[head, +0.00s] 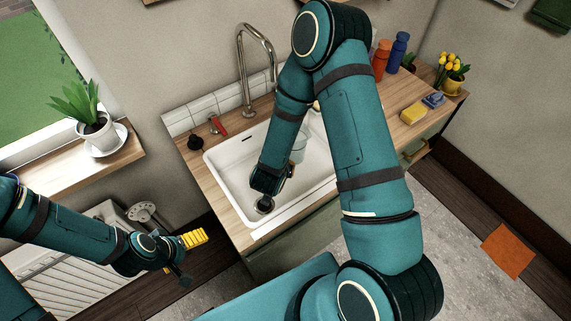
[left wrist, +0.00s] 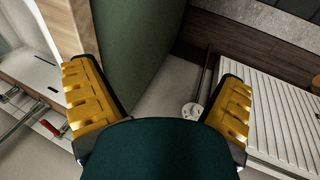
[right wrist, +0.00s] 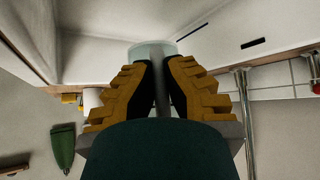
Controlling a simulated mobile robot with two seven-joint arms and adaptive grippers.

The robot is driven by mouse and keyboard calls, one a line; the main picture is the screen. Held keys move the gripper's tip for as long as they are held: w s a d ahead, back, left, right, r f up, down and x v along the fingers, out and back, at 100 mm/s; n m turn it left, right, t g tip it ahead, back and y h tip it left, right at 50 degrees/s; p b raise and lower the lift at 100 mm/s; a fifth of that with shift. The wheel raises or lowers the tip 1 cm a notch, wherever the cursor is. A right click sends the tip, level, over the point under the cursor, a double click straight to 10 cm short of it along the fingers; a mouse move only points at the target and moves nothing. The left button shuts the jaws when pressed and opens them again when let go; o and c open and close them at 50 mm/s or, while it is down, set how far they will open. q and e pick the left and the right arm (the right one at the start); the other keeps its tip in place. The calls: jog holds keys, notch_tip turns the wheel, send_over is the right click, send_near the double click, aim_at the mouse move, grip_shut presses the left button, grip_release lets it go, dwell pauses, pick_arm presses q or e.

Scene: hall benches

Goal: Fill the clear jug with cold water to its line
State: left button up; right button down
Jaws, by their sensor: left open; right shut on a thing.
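The clear jug (head: 299,148) shows partly in the head view, over the white sink (head: 232,187), with my right arm hiding much of it. In the right wrist view my right gripper (right wrist: 160,68) is shut on the clear jug (right wrist: 152,48), whose pale rim shows beyond the fingertips. I cannot make out its line or any water in it. The tall curved tap (head: 243,70) stands behind the sink. My left gripper (head: 192,261) is open and empty, left of the counter.
A potted plant (head: 95,128) stands on the windowsill at left, above a white radiator (head: 60,270). On the counter (head: 395,130) at right are orange and blue bottles (head: 398,50), a yellow sponge (head: 412,113) and yellow flowers (head: 453,70). An orange mat (head: 508,251) lies on the floor.

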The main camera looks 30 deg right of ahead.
jog(key=w+a+f+b, duration=0.1)
jog(key=f, duration=0.1)
jog(key=w+a+f+b, duration=0.1)
jog(key=f+b, duration=0.1)
jog(key=f, duration=0.1)
jog(key=w+f+b, duration=0.2)
jog(key=f, duration=0.1)
jog(key=shift+a, duration=0.4)
jog(key=shift+f+b, duration=0.95)
jog(key=shift+f, duration=0.05)
jog(key=c, duration=1.1)
grip_release()
jog(key=shift+o, duration=0.2)
notch_tip(320, 180, up, 10)
